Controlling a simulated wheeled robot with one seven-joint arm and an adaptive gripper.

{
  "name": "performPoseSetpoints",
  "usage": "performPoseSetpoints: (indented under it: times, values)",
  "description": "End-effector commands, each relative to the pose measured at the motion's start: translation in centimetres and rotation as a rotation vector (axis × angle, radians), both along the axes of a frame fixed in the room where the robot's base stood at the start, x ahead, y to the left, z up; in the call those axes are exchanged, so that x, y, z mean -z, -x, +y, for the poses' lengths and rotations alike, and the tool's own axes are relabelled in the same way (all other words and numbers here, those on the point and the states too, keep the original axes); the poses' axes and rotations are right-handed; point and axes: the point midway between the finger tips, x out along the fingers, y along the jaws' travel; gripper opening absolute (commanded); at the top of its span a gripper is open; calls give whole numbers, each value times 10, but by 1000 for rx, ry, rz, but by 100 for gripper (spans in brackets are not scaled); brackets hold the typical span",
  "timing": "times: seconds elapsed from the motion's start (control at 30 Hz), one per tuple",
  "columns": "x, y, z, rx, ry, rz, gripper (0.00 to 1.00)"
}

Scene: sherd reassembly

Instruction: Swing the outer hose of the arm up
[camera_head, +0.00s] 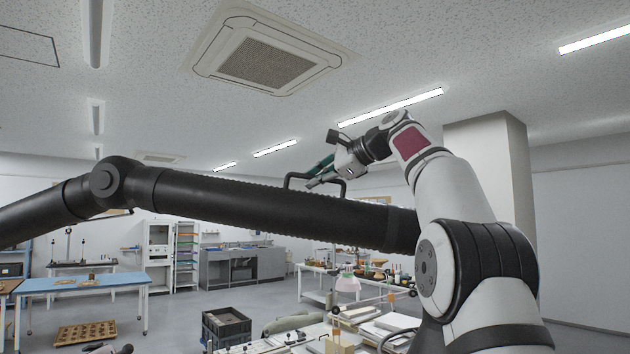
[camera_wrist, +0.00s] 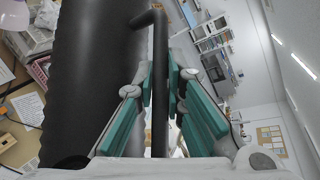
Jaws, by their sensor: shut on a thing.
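A thick black hose (camera_head: 260,207) of the arm runs across the head view, dipping slightly from a round black joint (camera_head: 115,185) on the left to the right, where my arm hides its end. A second black hose section (camera_head: 45,208) slopes down left from the joint. A thin black handle (camera_head: 291,178) stands on top of the hose. My gripper (camera_head: 321,172), with green finger pads, reaches it from the upper right. In the wrist view, my gripper (camera_wrist: 160,88) is shut around the handle bar (camera_wrist: 160,45), with the hose (camera_wrist: 85,70) beside it on the left.
A ceiling unit (camera_head: 268,62) and lamps are above. Below are a blue-topped table (camera_head: 85,283), a dark crate (camera_head: 226,328), a wooden tray (camera_head: 93,333) on the floor and a cluttered worktable (camera_head: 375,330). A pillar (camera_head: 490,150) stands behind my arm. Air around the hose looks clear.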

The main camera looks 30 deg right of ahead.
Motion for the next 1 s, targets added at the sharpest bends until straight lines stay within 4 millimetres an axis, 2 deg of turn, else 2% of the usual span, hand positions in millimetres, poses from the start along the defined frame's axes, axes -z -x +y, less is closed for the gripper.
performPoseSetpoints:
  times: [0.07,0.1,0.13,0.43,0.57,1.0]
  values:
    - [2,0,-5,9,7,5,0]
    - [2,0,-5,10,7,5,13]
    - [3,0,-5,10,7,4,20]
    - [2,0,-3,6,2,2,20]
    - [-2,7,-7,8,2,1,20]
    - [-28,78,-37,10,3,2,20]
